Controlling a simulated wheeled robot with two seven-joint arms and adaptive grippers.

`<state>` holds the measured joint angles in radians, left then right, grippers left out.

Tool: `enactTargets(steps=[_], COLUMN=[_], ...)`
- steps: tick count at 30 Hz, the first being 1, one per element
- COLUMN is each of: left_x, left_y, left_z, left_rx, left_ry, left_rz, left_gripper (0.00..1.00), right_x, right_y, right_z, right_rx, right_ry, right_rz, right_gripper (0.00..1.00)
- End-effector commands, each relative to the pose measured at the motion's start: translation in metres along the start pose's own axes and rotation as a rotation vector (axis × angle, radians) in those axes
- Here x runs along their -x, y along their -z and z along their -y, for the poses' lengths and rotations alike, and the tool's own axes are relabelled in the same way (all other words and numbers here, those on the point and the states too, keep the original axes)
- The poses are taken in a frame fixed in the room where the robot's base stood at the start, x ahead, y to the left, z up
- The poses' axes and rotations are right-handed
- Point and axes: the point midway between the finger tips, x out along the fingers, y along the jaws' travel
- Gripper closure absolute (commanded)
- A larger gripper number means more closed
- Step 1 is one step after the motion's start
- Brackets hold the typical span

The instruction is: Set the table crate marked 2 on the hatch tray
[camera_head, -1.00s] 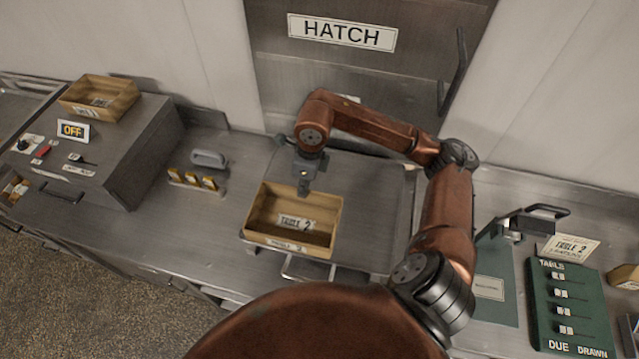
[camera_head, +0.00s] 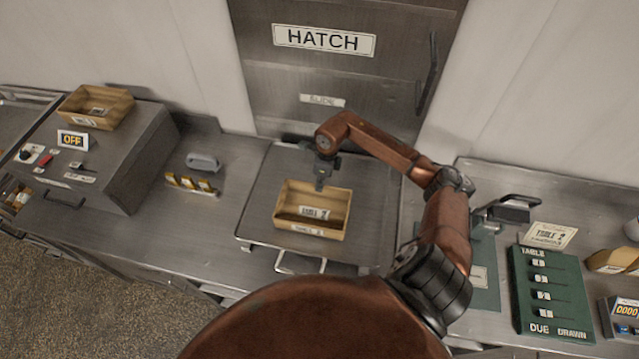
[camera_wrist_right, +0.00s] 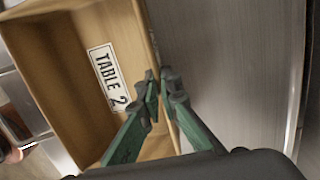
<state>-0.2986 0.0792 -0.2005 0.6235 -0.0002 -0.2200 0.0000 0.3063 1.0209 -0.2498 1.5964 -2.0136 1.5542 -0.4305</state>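The wooden table crate marked 2 (camera_head: 334,215) is upright over the middle of the hatch tray (camera_head: 262,215), a flat metal tray below the hatch. I cannot tell whether its base touches the tray. Its TABLE 2 label shows inside in the right wrist view (camera_wrist_right: 75,70). My right gripper (camera_head: 321,186) is at the crate's back wall. In the right wrist view its green fingers (camera_wrist_right: 158,88) are closed about that wall's rim, one on each side. My left gripper is not in view.
Another wooden crate (camera_head: 97,105) sits on the metal oven-like box at left, by an OFF sign (camera_head: 73,141). A small rack (camera_head: 192,183) and grey handled block (camera_head: 203,162) stand left of the tray. A green board (camera_head: 550,290) lies at right.

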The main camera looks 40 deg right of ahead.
Motion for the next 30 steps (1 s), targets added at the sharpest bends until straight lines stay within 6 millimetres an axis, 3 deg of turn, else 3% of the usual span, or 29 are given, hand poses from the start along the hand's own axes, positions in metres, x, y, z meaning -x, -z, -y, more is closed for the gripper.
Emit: enactTargets(steps=[12, 20, 30], left_x=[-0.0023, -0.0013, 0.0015], left_y=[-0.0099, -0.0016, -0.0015], left_z=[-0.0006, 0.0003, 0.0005], left_rx=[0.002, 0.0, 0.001], left_ry=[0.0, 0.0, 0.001], left_rz=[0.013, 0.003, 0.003], left_gripper=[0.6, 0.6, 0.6], right_x=[-0.0072, -0.0062, -0.0034], right_y=[0.0011, 0.0016, 0.001], right_z=[0.0002, 0.0, -0.0002], right_rx=[0.0, -0.001, 0.0], right_ry=[0.001, 0.0, 0.0], right_rz=[0.001, 0.0, 0.0], right_gripper=[1.0, 0.79, 0.78])
